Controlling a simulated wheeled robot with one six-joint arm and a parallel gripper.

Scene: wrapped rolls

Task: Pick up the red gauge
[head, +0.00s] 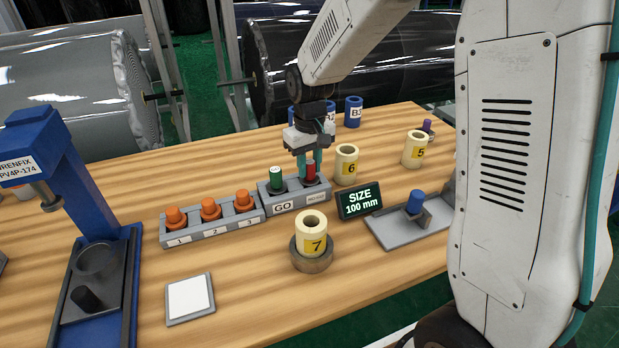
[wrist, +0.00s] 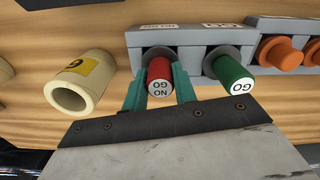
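The red gauge (wrist: 158,79), marked NO GO on its end, sits upright in the right-hand socket of the grey gauge block (head: 291,198). It also shows in the head view (head: 310,171), partly covered by the fingers. My gripper (wrist: 160,88) points down over it, with one teal finger on each side of the gauge. The fingers lie very close to its sides; I cannot tell whether they press on it. The green gauge (head: 276,180), marked GO, stands in the left socket, outside the fingers.
A cream roll (head: 346,165) marked 6 stands close to the right of my gripper. A display (head: 360,201) reads SIZE 100 mm. Roll 7 (head: 312,234) stands in a round holder in front. A rack of orange plugs (head: 210,209) is left.

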